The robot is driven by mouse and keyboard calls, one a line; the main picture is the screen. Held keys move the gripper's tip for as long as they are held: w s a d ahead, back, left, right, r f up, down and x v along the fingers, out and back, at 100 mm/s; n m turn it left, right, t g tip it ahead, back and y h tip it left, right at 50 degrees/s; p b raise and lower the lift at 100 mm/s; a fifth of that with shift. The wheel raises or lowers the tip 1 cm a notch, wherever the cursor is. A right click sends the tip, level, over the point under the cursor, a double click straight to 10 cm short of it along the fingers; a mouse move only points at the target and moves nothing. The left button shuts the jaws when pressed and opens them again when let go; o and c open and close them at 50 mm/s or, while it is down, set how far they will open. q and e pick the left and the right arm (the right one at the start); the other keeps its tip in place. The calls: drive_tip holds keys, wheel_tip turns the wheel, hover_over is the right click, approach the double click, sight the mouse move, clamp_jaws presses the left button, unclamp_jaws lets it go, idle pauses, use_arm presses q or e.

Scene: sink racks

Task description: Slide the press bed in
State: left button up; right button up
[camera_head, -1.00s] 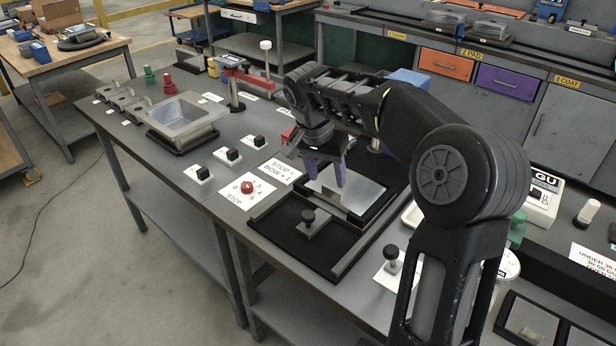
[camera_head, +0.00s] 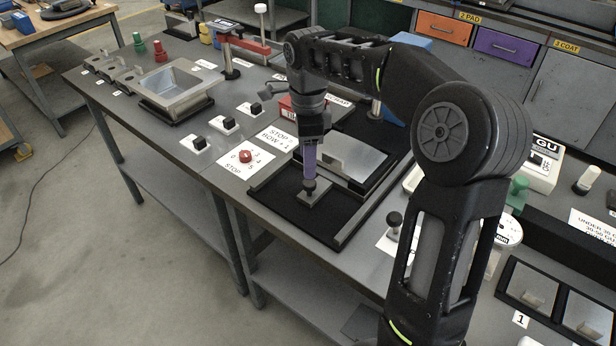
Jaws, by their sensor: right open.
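The press bed (camera_head: 327,204) appears to be a small grey plate with a black knob (camera_head: 309,188), near the front of a black railed base (camera_head: 289,205). A shiny metal plate (camera_head: 352,157) stands on the base behind it. My right gripper (camera_head: 310,178) points down at the knob with its purple fingers. It is open, with its fingertips at the top of the knob; whether they touch it cannot be told. The fingers overlap in this view, so the gap between them is hidden. My left gripper is not in view.
A red dial marked STOP (camera_head: 246,156) and several black knobs on white plates lie to the left. A metal basin (camera_head: 176,88) stands further left. A red box (camera_head: 290,108) is just behind my gripper. A black knob (camera_head: 394,220) stands right of the base.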

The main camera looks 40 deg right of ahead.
sight(308, 183)
wheel_tip(308, 183, down, 7)
drive_tip(key=shift+r, duration=0.2)
clamp_jaws()
idle(0.7)
idle(0.8)
